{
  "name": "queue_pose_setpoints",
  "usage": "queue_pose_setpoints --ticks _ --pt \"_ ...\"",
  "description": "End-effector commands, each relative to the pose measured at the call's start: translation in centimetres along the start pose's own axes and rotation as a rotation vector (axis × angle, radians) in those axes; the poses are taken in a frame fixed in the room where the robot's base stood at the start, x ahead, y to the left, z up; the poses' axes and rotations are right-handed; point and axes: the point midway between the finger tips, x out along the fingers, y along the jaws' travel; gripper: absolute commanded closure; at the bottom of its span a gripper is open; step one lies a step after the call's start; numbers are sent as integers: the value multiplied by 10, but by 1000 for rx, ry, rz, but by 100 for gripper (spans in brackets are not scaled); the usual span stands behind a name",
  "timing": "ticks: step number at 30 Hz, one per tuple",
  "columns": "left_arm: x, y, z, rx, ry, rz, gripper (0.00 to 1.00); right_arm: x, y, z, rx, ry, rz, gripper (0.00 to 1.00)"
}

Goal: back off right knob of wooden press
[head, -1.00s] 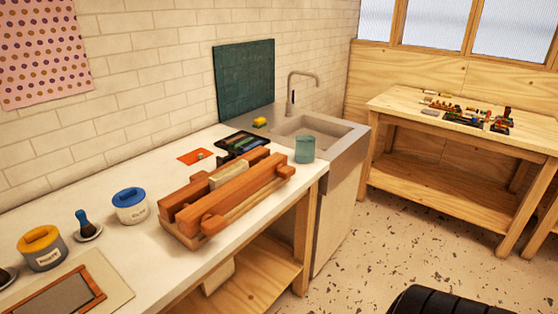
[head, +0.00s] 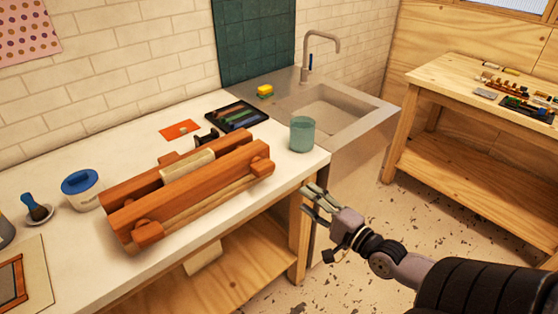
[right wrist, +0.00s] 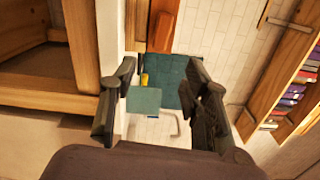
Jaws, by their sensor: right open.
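The wooden press (head: 185,195) lies on the white worktop, with two long orange-brown beams and a pale block between them. Its right knob (head: 262,165) sticks out at the front beam's right end; its left knob (head: 147,232) is at the other end. My right gripper (head: 312,200) is open and empty, out in front of the worktop's right end, apart from the knob and to its right. In the right wrist view the open fingers (right wrist: 160,105) hold nothing, and an orange-brown part of the press (right wrist: 163,25) shows at the top. My left gripper is out of view.
A teal cup (head: 302,134) stands near the worktop's right corner, close behind my right gripper. A sink (head: 345,112) adjoins the worktop. A wooden leg and shelf (head: 215,275) are below the worktop.

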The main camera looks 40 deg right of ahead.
Motion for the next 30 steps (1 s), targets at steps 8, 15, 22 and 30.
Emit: queue_pose_setpoints --ticks 8,15,22,30 --pt "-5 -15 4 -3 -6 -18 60 24 -4 1 7 -1 -8 57" --pt "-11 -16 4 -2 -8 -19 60 59 -4 0 4 -1 -6 57" --pt "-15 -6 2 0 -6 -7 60 94 -4 1 3 -1 -6 57" --pt "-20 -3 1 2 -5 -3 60 137 -3 1 3 0 -5 57"
